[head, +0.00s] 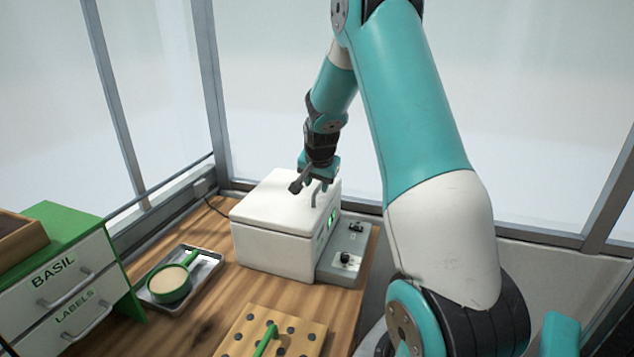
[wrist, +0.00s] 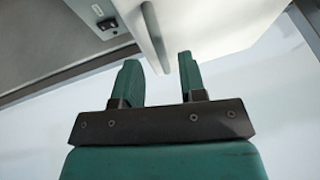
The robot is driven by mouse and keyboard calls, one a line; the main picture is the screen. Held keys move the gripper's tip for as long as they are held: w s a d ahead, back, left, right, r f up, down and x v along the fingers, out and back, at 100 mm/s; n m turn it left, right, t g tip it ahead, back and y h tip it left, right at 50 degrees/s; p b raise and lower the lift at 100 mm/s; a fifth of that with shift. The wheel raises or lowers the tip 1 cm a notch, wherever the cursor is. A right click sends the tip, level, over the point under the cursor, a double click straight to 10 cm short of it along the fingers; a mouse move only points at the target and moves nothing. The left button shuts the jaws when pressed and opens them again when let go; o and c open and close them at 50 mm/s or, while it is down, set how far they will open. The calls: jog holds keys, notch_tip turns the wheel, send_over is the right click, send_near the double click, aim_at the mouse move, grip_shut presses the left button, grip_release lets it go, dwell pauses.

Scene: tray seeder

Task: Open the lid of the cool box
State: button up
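The white cool box (head: 270,245) stands on the wooden bench in the head view, its lid (head: 280,198) down on the body. A pale handle (head: 315,192) stands at the lid's right side. My gripper (head: 306,188) is above the lid close to this handle. In the wrist view my gripper (wrist: 160,72) has its two fingers apart, and the handle (wrist: 154,35) reaches toward the gap between them. The fingers do not appear closed on it; whether either finger touches it I cannot tell.
A grey control unit (head: 345,255) adjoins the box's right side. A metal tray (head: 205,268) with a green-handled sieve (head: 168,284) lies to the left, near a drawer cabinet (head: 75,250). A perforated wooden board (head: 290,335) lies in front. Window posts stand behind.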

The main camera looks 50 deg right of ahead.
jog(key=shift+x, duration=1.1)
